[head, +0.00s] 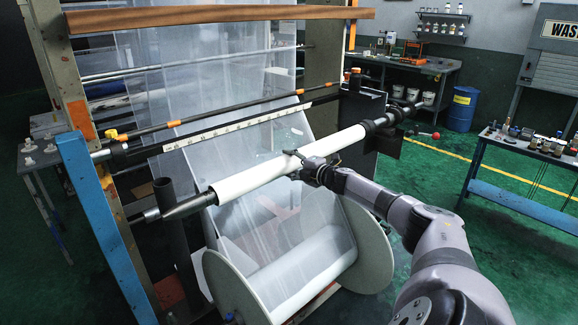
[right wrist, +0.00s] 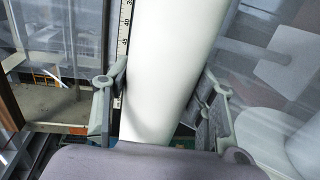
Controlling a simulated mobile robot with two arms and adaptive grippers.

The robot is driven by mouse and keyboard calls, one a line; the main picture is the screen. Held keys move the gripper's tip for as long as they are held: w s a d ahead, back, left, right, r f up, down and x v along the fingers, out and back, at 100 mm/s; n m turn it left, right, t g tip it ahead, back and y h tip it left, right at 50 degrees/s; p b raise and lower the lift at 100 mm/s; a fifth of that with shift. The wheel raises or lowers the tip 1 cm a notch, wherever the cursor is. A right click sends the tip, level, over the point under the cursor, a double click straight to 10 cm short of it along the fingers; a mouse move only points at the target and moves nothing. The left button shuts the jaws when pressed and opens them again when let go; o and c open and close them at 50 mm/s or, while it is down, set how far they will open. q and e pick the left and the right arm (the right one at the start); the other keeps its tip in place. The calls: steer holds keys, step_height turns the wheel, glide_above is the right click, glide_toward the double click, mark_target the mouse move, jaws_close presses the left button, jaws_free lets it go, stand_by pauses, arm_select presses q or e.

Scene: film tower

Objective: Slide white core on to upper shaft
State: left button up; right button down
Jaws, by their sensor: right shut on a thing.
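The white core (head: 240,182) is a long white tube lying slantwise across the front of the machine in the head view. The upper shaft (head: 186,207) shows as a dark tapered end out of the core's left end, and dark shaft parts (head: 378,124) show at its right end. The core appears to be around the shaft. My right gripper (head: 301,162) is shut on the core near its middle. In the right wrist view the core (right wrist: 165,60) runs between the two grey fingers, one on each side. My left gripper is not in view.
A large film roll with white end discs (head: 372,245) sits below the core. A blue upright (head: 92,215) stands at the left. Thin rods and a ruled bar (head: 232,127) cross behind. A blue bench (head: 525,207) with small jars stands at the right, with clear green floor before it.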

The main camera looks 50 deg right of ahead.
steer(key=shift+d+r, duration=0.1)
steer(key=shift+r, duration=0.05)
steer(key=c, duration=0.6)
jaws_free()
steer(key=shift+s, duration=0.1)
steer(key=shift+f, duration=0.2)
steer(key=shift+s, duration=0.65)
steer(key=shift+s+a+r, duration=0.15)
steer(key=shift+s+a, duration=0.05)
steer(key=shift+s, duration=0.95)
steer(key=shift+s+a+r, duration=0.2)
steer(key=shift+s+a, duration=0.05)
steer(key=shift+s, duration=0.95)
steer(key=shift+s+a+r, duration=0.15)
steer(key=shift+s+a, duration=0.05)
steer(key=shift+s, duration=0.95)
steer(key=shift+s+a+r, duration=0.1)
steer(key=shift+s+r, duration=0.1)
steer(key=shift+s, duration=0.7)
steer(key=shift+s+a+r, duration=0.1)
steer(key=shift+s+r, duration=0.1)
steer(key=shift+s, duration=0.65)
